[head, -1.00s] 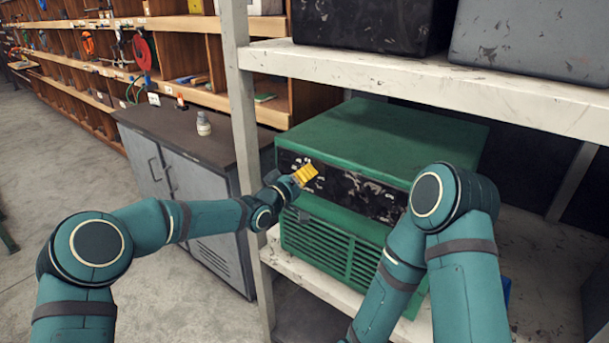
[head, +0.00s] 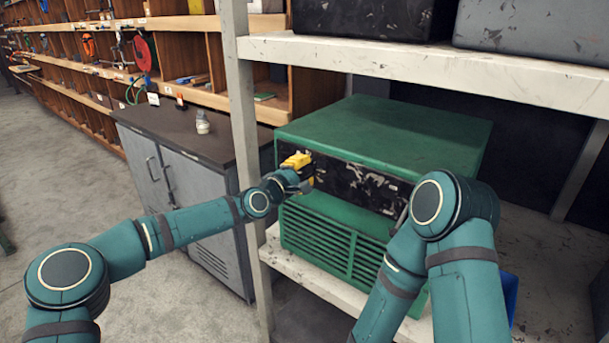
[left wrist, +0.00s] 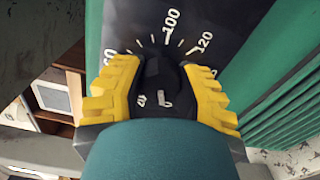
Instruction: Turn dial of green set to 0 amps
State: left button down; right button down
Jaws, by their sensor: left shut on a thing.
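The green set (head: 390,130) is a box with a black, scuffed front panel, standing on the shelf. My left gripper (head: 302,166) is at the left end of that panel. In the left wrist view the dial (left wrist: 160,70) is a black knob between my yellow fingers. The left gripper (left wrist: 162,88) is shut on the dial from both sides. Scale marks 100 and 120 show above it, and a partly covered number ending in 0 shows at the left. I cannot tell which mark the dial points to. My right gripper is not seen; only its arm shows at the right.
A white shelf post (head: 243,120) stands just left of the set. The upper shelf board (head: 430,75) carries dark boxes above it. A grey cabinet (head: 180,180) with a small bottle (head: 202,122) on top stands at the left. A blue thing (head: 511,296) is partly hidden at the right.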

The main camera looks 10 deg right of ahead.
pick_arm(q)
jog(key=shift+r+n, duration=0.1)
jog(key=shift+n, duration=0.4)
jog(key=c, duration=0.6)
grip_release()
jog(key=v, duration=1.2)
jog(key=shift+d, duration=0.1)
